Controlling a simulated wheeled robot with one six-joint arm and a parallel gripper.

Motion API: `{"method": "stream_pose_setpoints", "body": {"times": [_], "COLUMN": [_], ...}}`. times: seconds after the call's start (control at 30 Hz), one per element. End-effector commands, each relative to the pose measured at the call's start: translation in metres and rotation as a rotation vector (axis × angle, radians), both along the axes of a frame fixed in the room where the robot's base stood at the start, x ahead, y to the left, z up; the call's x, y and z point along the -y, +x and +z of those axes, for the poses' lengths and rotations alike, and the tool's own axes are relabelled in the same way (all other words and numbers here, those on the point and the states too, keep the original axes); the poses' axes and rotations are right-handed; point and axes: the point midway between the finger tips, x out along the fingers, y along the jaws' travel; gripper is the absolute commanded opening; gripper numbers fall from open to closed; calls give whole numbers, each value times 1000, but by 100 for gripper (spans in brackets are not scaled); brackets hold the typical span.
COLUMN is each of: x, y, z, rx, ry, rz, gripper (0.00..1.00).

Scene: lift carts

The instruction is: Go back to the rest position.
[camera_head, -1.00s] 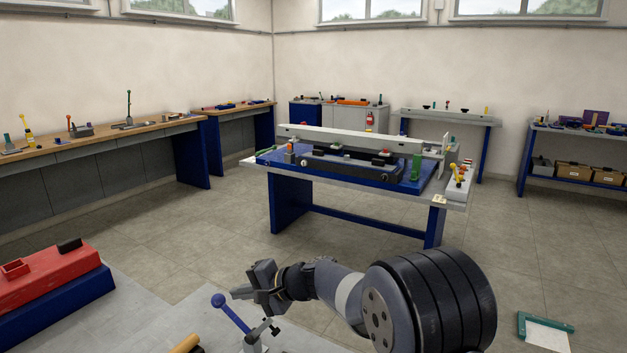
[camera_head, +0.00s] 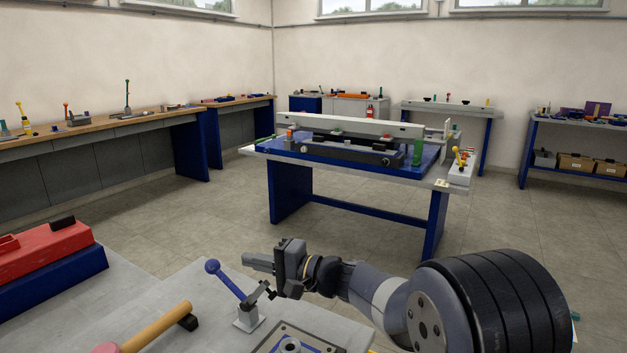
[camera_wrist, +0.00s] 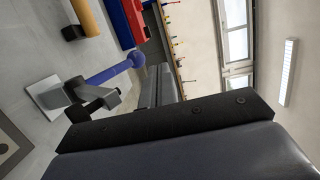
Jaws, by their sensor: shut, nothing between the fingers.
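My gripper (camera_head: 262,262) is shut and empty, held out to the left above the near grey bench top (camera_head: 150,285). In the head view it appears just above and right of a blue-handled toggle clamp (camera_head: 228,283). I cannot tell whether they are apart in depth. My arm runs from the lower right of the head view.
A hammer with a wooden handle (camera_head: 158,327) lies on the near bench, beside a red and blue block (camera_head: 45,262). A blue workbench (camera_head: 350,205) with a long fixture stands ahead. Open tiled floor (camera_head: 190,220) lies between. Wooden benches (camera_head: 90,135) line the left wall.

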Motion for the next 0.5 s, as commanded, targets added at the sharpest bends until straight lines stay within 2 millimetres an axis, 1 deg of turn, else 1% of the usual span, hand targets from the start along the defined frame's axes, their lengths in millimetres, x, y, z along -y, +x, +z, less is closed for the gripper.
{"method": "stream_pose_setpoints", "body": {"times": [0.03, 0.3, 0.5], "x": [3, 16, 20], "y": [-2, -9, -12], "z": [-7, -10, -9], "rx": [12, 79, 107], "ry": [21, 137, 184], "rz": [-1, 0, 0], "gripper": [0, 0, 0]}}
